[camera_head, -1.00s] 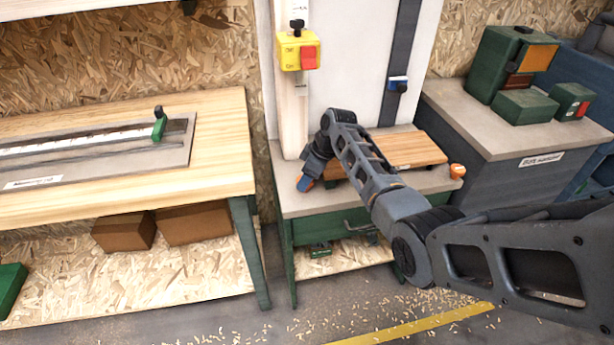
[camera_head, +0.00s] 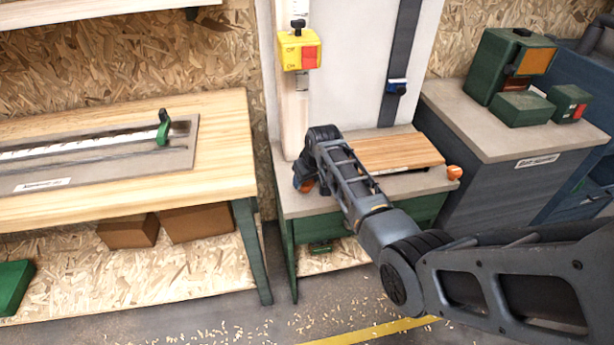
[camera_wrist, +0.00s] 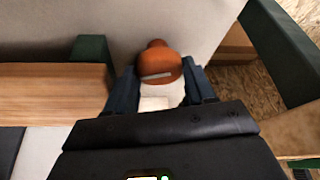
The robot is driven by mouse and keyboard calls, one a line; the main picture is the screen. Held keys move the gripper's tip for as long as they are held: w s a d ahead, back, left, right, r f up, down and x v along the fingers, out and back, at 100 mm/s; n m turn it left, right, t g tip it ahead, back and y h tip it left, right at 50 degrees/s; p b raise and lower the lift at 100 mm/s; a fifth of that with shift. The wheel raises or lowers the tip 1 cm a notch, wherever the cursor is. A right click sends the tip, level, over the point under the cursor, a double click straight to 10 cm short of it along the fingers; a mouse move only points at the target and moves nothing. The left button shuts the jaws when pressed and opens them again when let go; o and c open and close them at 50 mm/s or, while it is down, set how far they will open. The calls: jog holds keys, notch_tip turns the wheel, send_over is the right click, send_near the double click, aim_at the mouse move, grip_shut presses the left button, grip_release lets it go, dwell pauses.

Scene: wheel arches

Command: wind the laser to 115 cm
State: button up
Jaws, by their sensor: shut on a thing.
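My gripper (camera_wrist: 160,80) is shut on an orange knob (camera_wrist: 157,64) with a pale line across its face; a dark finger is on each side of it. In the head view, my gripper (camera_head: 306,178) is at the front left of the bench below the panel, with my wrist hiding most of it. A small blue and white unit (camera_head: 396,87), perhaps the laser, sits on the dark vertical strip (camera_head: 405,45) of the white panel. A pale post with a scale (camera_head: 295,105) stands left of it. Its figures are too small to read.
A yellow switch box (camera_head: 298,50) with a red part is on the post. A wooden board (camera_head: 395,152) lies on the bench, and a second orange knob (camera_head: 454,172) is at its right edge. A workbench (camera_head: 225,150) stands left, a grey cabinet (camera_head: 500,140) right.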

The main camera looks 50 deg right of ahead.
jog(key=shift+a+m+g+h, duration=0.1)
jog(key=shift+m+g+h, duration=0.3)
jog(key=shift+m, duration=1.1)
jog(key=o, duration=0.8)
jog(key=shift+r, duration=0.1)
jog(key=v, duration=0.7)
jog(key=shift+s+a+r, duration=0.15)
jog(key=shift+a+r, duration=0.05)
jog(key=shift+r, duration=0.05)
jog(key=shift+f, duration=0.1)
